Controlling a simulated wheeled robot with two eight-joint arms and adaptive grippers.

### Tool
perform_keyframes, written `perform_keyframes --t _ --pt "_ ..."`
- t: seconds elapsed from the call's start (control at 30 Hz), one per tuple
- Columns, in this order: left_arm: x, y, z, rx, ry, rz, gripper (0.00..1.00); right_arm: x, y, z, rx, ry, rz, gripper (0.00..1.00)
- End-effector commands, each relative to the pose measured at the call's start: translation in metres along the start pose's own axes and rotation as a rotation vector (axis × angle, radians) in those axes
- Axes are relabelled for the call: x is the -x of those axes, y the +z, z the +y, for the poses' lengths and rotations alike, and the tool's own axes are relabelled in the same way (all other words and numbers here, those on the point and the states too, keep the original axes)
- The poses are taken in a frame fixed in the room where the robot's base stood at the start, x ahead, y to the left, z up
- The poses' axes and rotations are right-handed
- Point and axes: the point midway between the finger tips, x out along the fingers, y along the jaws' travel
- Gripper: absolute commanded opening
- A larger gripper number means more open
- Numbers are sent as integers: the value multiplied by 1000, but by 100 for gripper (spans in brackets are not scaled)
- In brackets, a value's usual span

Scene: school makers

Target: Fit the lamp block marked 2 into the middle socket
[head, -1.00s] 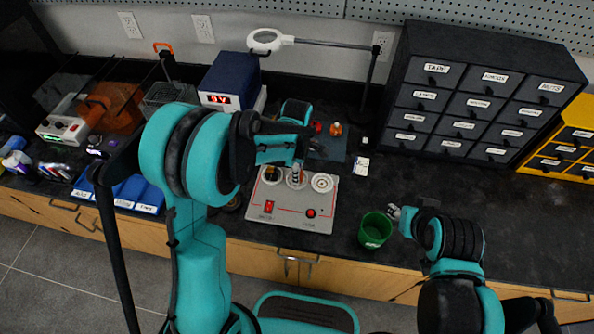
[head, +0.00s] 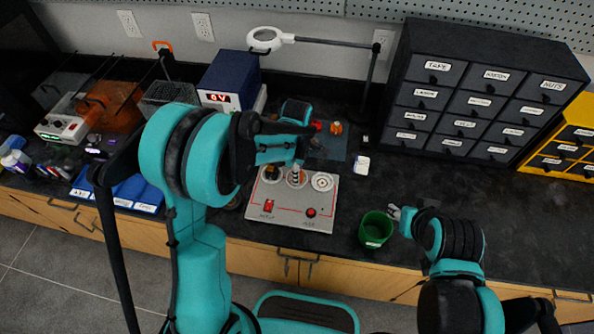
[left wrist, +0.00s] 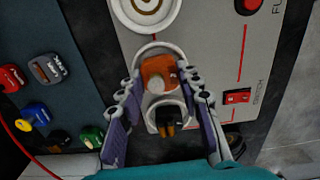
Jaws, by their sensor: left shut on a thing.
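The grey panel (head: 291,216) carries a row of three round white sockets. My left gripper (left wrist: 163,75) is shut on an orange lamp block (left wrist: 157,68) with a pale dome, held over the middle socket (left wrist: 155,47). No number on the block is readable, and I cannot tell how deep it sits. The right socket (head: 322,182) is empty; it shows at the top of the left wrist view (left wrist: 146,10). The left socket (left wrist: 155,107) has a dark piece with orange prongs in it. My right gripper (head: 399,213) is beside the green cup; its jaw state is unclear.
A blue-grey mat (left wrist: 52,20) beside the panel holds several small coloured blocks. The green cup (head: 375,230) stands right of the panel. A blue meter box (head: 228,80), a black drawer cabinet (head: 480,95) and a magnifier lamp (head: 268,39) stand behind.

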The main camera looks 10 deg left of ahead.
Motion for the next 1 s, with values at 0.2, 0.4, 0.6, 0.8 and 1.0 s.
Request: perform_keyframes --t 0.2,0.4,0.6,0.8,1.0 --pt "-5 0 0 0 0 0 10 -4 3 0 0 0 0 40" --pt "-5 0 0 0 0 0 43 -3 2 0 0 0 0 40" --pt "-5 0 0 0 0 0 43 -3 2 0 0 0 0 40" --pt "6 0 0 0 0 0 43 3 -2 0 0 0 0 40" --pt "23 0 0 0 0 0 43 13 -10 0 0 0 0 40"
